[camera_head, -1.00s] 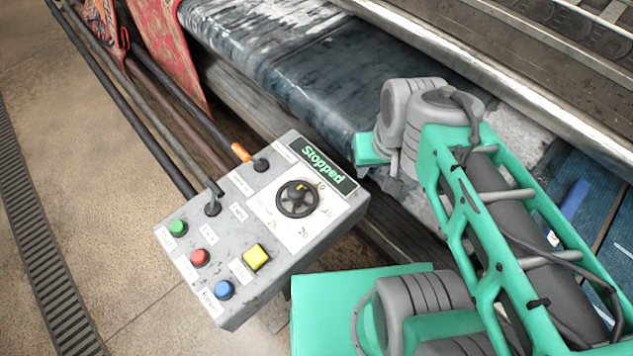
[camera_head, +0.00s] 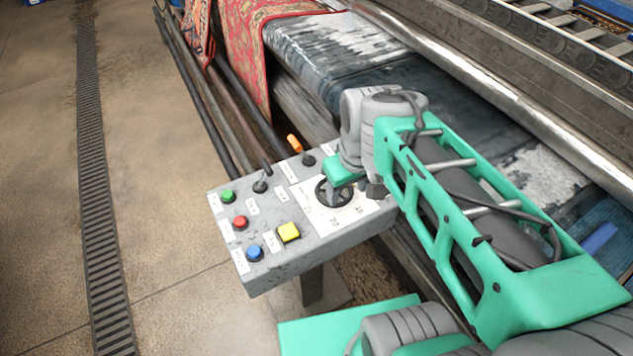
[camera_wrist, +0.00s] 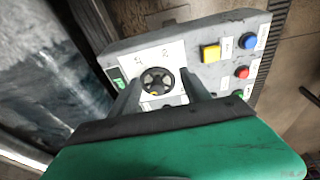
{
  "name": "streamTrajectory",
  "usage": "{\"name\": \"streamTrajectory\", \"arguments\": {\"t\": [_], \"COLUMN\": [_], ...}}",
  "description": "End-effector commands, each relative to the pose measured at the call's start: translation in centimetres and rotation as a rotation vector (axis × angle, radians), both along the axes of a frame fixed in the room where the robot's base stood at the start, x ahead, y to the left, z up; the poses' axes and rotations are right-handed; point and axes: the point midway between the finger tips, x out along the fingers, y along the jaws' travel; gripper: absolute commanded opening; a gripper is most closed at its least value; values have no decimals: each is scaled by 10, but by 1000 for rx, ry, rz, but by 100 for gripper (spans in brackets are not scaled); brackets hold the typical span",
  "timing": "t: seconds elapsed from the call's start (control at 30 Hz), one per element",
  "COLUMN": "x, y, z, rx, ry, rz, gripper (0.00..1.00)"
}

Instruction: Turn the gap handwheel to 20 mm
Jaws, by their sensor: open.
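The gap handwheel (camera_head: 325,196) is a small black spoked wheel on a white scale plate on the grey control box (camera_head: 285,265). My arm partly covers it in the head view. In the wrist view the handwheel (camera_wrist: 157,81) shows whole, with a yellow mark at its lower edge, away from the printed 20 above it. My gripper (camera_wrist: 160,77) is open, one finger on each side of the wheel in the picture. I cannot tell whether the fingers touch it. In the head view the fingers are mostly hidden.
The box also carries green (camera_head: 228,196), red (camera_head: 240,222), blue (camera_head: 254,252) and yellow (camera_head: 289,232) buttons and two levers, one orange-tipped (camera_head: 295,144). A green display (camera_wrist: 118,84) sits beside the wheel. The wet machine bed (camera_head: 350,65) lies behind; open floor is left.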

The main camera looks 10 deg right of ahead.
Motion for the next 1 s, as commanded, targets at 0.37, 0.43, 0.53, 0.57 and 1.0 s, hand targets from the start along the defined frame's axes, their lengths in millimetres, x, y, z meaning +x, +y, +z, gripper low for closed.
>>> {"name": "streamTrajectory", "arguments": {"t": [0.37,0.43,0.53,0.57,1.0], "x": [102,104,104,103,105], "y": [-1,0,0,0,-1], "z": [-22,-28,-43,-49,-99], "rx": [-86,-87,-87,-87,-89], "ry": [201,206,207,207,200], "rz": [796,824,827,827,823], "gripper": [59,59,59,59,59]}}
